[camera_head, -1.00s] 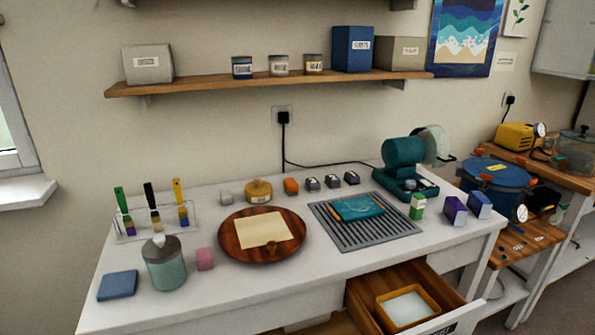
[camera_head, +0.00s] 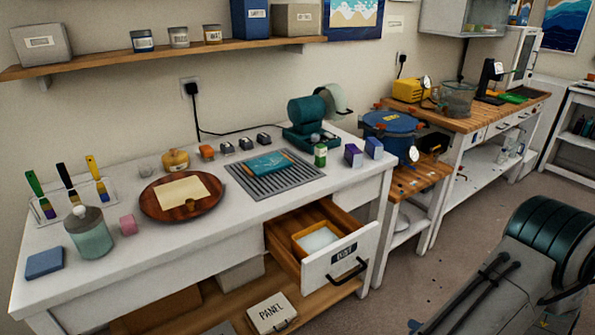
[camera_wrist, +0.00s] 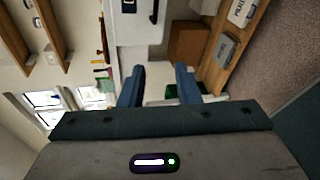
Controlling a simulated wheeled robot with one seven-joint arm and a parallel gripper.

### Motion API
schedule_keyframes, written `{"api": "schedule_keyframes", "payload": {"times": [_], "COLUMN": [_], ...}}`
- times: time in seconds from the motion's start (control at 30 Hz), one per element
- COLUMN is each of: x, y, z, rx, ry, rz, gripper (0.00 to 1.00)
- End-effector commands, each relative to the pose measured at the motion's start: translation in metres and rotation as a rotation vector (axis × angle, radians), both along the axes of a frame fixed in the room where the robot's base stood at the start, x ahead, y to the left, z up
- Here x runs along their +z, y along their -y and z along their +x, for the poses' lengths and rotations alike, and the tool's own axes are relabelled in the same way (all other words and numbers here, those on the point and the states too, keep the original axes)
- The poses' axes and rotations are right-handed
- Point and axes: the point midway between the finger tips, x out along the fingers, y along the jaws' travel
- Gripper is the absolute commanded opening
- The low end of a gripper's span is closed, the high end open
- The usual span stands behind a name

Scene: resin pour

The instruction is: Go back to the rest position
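My gripper (camera_wrist: 157,85) shows in the wrist view with its two dark blue fingers apart and nothing between them. It points out over the room, clear of the table. In the head view my arm is at the lower right, away from the bench; the gripper itself is not visible there. The white workbench (camera_head: 115,252) stands to the left of my arm, with its drawer (camera_head: 340,260) pulled open. A tray (camera_head: 298,240) with white contents sits inside the drawer.
On the bench are a round wooden board (camera_head: 153,212), a grey rack (camera_head: 250,184) with a teal piece (camera_head: 268,164), and a glass jar (camera_head: 88,235). A blue pot (camera_head: 390,124) stands on a lower side table. Floor (camera_head: 440,255) is free between the bench and my arm.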

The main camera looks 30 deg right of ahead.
Motion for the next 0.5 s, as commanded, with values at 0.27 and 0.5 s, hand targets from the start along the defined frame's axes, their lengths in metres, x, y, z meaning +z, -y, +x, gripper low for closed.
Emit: {"api": "schedule_keyframes", "payload": {"times": [0.27,0.5], "x": [0.032,0.072], "y": [-0.032,-0.094], "z": [0.044,0.091], "rx": [0.303,0.784], "ry": [0.002,0.075], "rz": [-0.221,-0.573], "gripper": [0.29,0.29]}}
